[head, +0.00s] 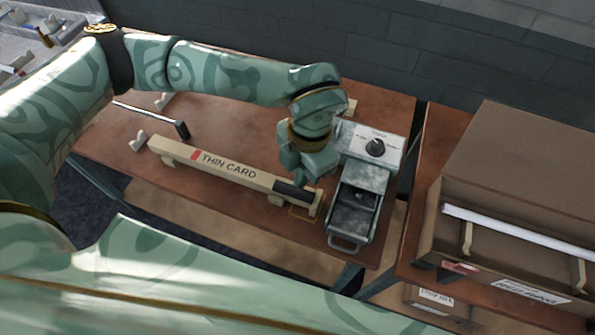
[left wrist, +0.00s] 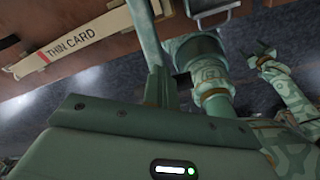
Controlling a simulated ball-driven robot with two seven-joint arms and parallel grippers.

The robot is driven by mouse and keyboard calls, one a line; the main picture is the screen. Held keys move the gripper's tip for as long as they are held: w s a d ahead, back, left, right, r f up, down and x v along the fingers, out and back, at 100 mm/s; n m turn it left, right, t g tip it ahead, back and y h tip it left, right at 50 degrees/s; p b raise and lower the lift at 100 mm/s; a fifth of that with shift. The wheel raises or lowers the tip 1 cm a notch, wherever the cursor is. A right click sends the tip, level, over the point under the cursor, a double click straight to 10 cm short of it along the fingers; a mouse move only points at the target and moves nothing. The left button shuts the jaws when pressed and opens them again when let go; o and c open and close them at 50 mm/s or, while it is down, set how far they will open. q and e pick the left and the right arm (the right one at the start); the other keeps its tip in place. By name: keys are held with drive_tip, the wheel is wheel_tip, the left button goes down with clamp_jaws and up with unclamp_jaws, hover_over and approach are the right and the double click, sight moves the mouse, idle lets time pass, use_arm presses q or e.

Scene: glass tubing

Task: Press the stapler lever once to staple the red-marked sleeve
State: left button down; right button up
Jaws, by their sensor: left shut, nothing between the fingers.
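A long beige bar labelled THIN CARD (head: 228,166), with a red mark near its left end and a dark piece at its right end, lies on the brown table; it also shows in the left wrist view (left wrist: 70,47). A grey stapler-like machine (head: 382,158) with a black knob and a loop handle (head: 345,244) at its front stands to its right. My left gripper (head: 308,182) points down, shut and empty, beside the machine's left side, over the bar's right end. Its fingertips partly hide each other. In the left wrist view my right gripper (left wrist: 264,57) is small and far off.
A rod (head: 145,117) on supports lies behind the bar. A brown box (head: 525,190) with a white tube (head: 515,230) in front stands on a second table at right. A pale tray (head: 40,35) is at the far left. The bar's front side is clear.

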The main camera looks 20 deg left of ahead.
use_arm(q)
drive_tip(key=shift+w+d+r+b, duration=0.15)
drive_tip(key=shift+w+d+r, duration=0.1)
drive_tip(key=shift+w+d, duration=0.3)
drive_tip(key=shift+w+d+r+b, duration=0.15)
drive_tip(key=shift+w+d+r, duration=0.15)
drive_tip(key=shift+w, duration=0.3)
wheel_tip(320, 180, up, 16)
drive_tip(key=w+d, duration=0.1)
drive_tip(key=shift+w, duration=0.2)
